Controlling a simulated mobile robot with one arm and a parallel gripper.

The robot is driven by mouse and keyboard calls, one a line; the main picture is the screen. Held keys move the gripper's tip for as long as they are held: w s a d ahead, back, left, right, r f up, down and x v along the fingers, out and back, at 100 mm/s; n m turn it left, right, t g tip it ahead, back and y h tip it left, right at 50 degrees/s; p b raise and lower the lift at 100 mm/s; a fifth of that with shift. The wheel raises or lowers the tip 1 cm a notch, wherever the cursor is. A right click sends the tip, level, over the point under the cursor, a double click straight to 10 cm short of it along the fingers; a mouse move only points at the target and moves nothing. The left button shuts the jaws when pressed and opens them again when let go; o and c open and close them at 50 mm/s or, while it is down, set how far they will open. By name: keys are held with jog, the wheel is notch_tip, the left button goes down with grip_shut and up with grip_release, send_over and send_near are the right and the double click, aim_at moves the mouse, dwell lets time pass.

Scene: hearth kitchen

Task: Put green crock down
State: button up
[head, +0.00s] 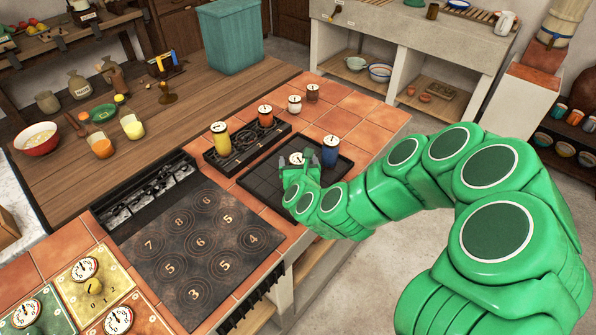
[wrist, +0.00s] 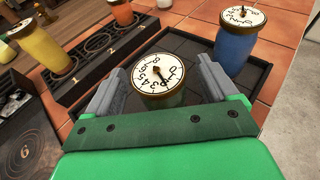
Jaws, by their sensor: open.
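The green crock (wrist: 172,98), with a white dial lid, stands upright on a black tray (wrist: 180,43). In the head view the crock's lid (head: 296,158) shows, and my arm hides most of its body. My gripper (wrist: 160,80) is open, with one grey finger on each side of the crock. I cannot tell whether either finger touches it. The tray also shows in the head view (head: 262,180).
A blue crock (head: 330,152) stands on the same tray to the right. A yellow crock (head: 220,139) and an orange crock (head: 265,116) stand at a dark numbered rack (head: 245,150). White (head: 294,105) and brown (head: 312,94) crocks stand behind on the tiles. A numbered hotplate (head: 195,255) lies front left.

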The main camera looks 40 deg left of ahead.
jog(key=shift+w+a, duration=0.25)
jog(key=shift+c, duration=0.3)
jog(key=c, duration=1.4)
jog(key=shift+r, duration=4.95)
